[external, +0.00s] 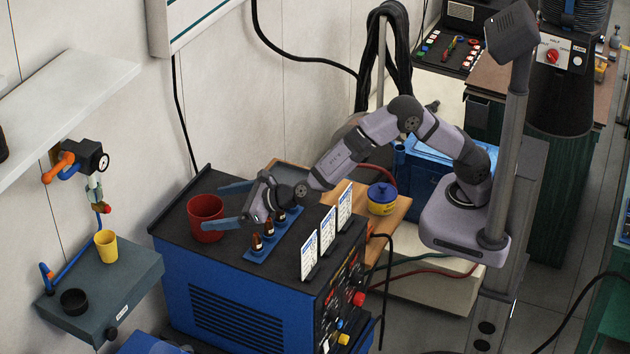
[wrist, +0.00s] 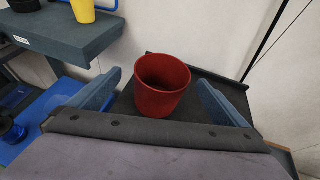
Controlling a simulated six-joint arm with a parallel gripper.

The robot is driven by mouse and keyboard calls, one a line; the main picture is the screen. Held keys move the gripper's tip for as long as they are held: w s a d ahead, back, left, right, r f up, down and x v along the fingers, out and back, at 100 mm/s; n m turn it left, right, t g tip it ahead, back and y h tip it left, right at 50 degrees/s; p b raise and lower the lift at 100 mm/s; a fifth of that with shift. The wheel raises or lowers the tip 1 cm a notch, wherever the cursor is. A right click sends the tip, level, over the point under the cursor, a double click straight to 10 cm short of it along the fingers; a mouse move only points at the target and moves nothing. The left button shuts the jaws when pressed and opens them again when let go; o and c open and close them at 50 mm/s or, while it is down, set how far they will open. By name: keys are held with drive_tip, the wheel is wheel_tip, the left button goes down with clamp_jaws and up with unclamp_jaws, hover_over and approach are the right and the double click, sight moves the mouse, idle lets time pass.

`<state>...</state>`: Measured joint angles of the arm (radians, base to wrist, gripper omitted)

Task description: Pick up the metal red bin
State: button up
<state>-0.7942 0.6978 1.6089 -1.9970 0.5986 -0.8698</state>
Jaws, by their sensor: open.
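The red bin (external: 206,219) is a round, open-topped cup shape standing upright on the dark top of the blue welding machine (external: 222,292), near its left end. My gripper (external: 222,204) is open, with its two blue fingers spread and pointing toward the bin. In the wrist view the red bin (wrist: 161,86) sits between and a little beyond the fingers of my gripper (wrist: 158,88), with space on both sides. I see no contact between the fingers and the bin.
A blue strip with small brown bottles (external: 268,236) lies under my gripper. White cards (external: 326,230) stand along the machine's front edge. A yellow cup (external: 106,246) and a black cup (external: 74,301) are on a grey shelf at left. The wall is close behind.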

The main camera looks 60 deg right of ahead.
sight(191, 212)
drive_tip(key=shift+d+p+x, duration=0.15)
drive_tip(key=shift+p+x, duration=0.45)
drive_tip(key=shift+x, duration=0.35)
drive_tip(key=shift+d+p+x, duration=0.1)
drive_tip(key=shift+p+x, duration=0.5)
drive_tip(key=shift+x, duration=1.1)
drive_tip(key=shift+f, duration=0.15)
drive_tip(key=c, duration=1.4)
drive_tip(key=shift+r, duration=0.2)
wheel_tip(191, 212, up, 10)
